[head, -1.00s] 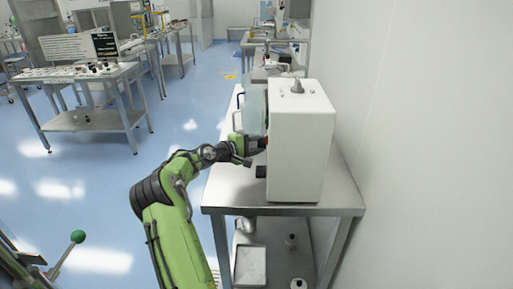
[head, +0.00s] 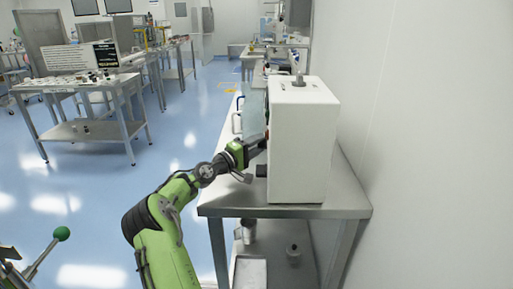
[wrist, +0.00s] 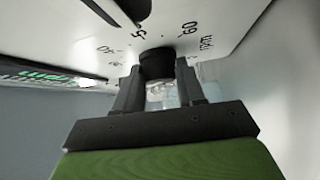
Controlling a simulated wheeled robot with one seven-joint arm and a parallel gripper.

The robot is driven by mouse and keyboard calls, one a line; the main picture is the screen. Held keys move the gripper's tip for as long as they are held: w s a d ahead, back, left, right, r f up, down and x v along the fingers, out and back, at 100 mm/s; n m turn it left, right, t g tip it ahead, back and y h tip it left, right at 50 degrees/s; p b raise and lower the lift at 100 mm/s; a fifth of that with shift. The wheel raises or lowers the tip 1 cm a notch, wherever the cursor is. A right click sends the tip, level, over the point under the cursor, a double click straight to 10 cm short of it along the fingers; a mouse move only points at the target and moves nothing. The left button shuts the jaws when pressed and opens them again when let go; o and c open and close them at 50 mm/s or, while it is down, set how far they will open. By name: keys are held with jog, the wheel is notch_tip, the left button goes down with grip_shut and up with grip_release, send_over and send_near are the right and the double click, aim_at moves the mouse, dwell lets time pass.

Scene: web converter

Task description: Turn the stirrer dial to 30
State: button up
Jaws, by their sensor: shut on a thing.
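The stirrer dial (wrist: 157,64) is a dark round knob on a white panel in the wrist view. Printed marks around it include 40, 60 and rpm; another number between them is partly hidden. My gripper (wrist: 157,84) is shut on the dial, one dark finger on each side. The dial's pointer is hidden, so its setting cannot be read. In the head view, the white stirrer housing (head: 304,135) stands on a steel table (head: 240,196). My gripper (head: 259,145) reaches the housing's left-facing side there, and the dial is hidden.
A second dark knob (wrist: 134,8) is beside the dial, and a display with green rpm lettering (wrist: 45,75) is at the left. A clear panel (head: 254,108) stands beyond my gripper. A white wall (head: 430,130) is close on the right.

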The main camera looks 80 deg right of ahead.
jog(key=shift+f, duration=0.1)
jog(key=o, duration=1)
jog(key=shift+o, duration=0.2)
jog(key=p+v, duration=0.2)
jog(key=v, duration=1.4)
jog(key=shift+s+p, duration=0.1)
jog(key=shift+p, duration=0.25)
